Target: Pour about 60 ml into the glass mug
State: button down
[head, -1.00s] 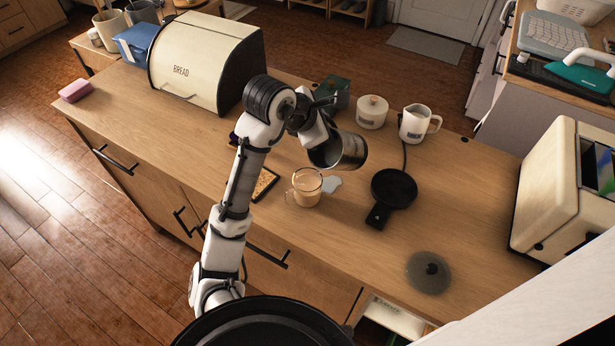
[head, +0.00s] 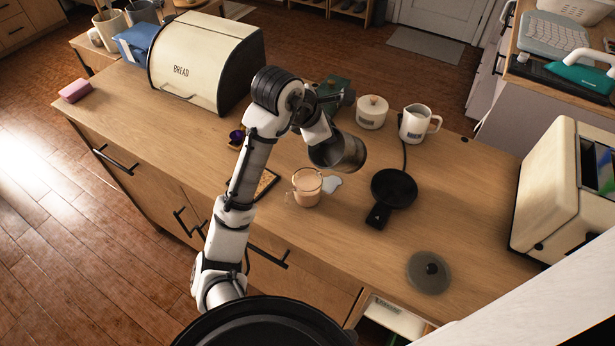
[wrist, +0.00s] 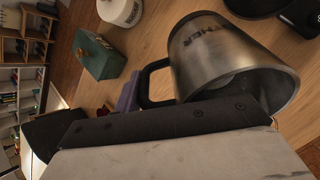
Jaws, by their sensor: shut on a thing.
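A steel jug (head: 338,152) is held tilted above the counter, just up and right of the glass mug in the head view. In the wrist view the jug (wrist: 215,60) shows dark lettering, a black handle and part of its inside; no stream of liquid shows. The glass mug (head: 306,188) stands upright and holds tan liquid. It cannot be made out in the wrist view. My gripper (head: 316,126) is shut on the jug; its fingertips are mostly hidden, and a dark finger (wrist: 170,122) shows beside the handle.
A pale puddle (head: 332,184) lies right of the mug. A black warmer plate (head: 393,188), a grey lid (head: 429,271), a white pitcher (head: 415,124), a lidded pot (head: 372,112) and a green box (head: 337,92) stand around. The counter's front right is mostly clear.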

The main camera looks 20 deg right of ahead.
jog(key=d+f+y, duration=0.1)
jog(key=d+y, duration=0.1)
jog(key=y, duration=0.1)
jog(key=shift+w+f+g, duration=0.4)
jog(key=shift+w+d+f+g+y, duration=0.25)
jog(key=shift+d+y, duration=0.35)
jog(key=shift+y, duration=0.35)
jog(key=shift+w+d+f+g+y, duration=0.1)
jog(key=shift+d+f+g+y, duration=0.25)
jog(key=shift+d+y, duration=0.45)
jog(key=shift+w+d+f+g+y, duration=0.15)
jog(key=shift+f+y, duration=0.1)
jog(key=shift+y, duration=0.3)
jog(key=shift+s+d+f+g+y, duration=0.15)
jog(key=shift+f+y, duration=0.1)
jog(key=shift+y, duration=0.25)
jog(key=shift+w, duration=0.15)
jog(key=shift+r, duration=0.1)
